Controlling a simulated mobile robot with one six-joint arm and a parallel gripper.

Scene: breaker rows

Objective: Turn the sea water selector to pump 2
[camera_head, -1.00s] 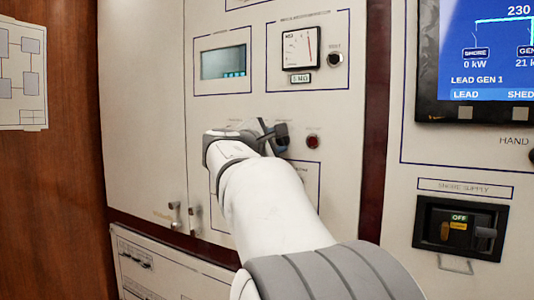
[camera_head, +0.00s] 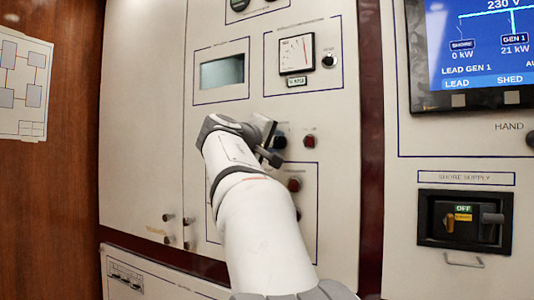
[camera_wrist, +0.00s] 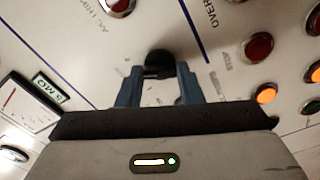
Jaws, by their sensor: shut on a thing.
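A round black knob (camera_wrist: 159,58) is on the cream panel in the wrist view, between the two blue-grey fingertips of my gripper (camera_wrist: 158,70). My gripper is shut on it. In the head view, my gripper (camera_head: 268,152) is at the panel below the meters, beside a dark knob (camera_head: 280,141) that appears to be the same one. My wrist hides part of the panel there. No sea water or pump 2 label is readable, so I cannot tell the knob's setting.
A red button (camera_head: 309,141) is just right of the knob, and more red buttons (camera_head: 293,185) are below. The wrist view shows a red button (camera_wrist: 259,47) and a lit orange one (camera_wrist: 266,94). The shore supply switch (camera_head: 463,222) is far right.

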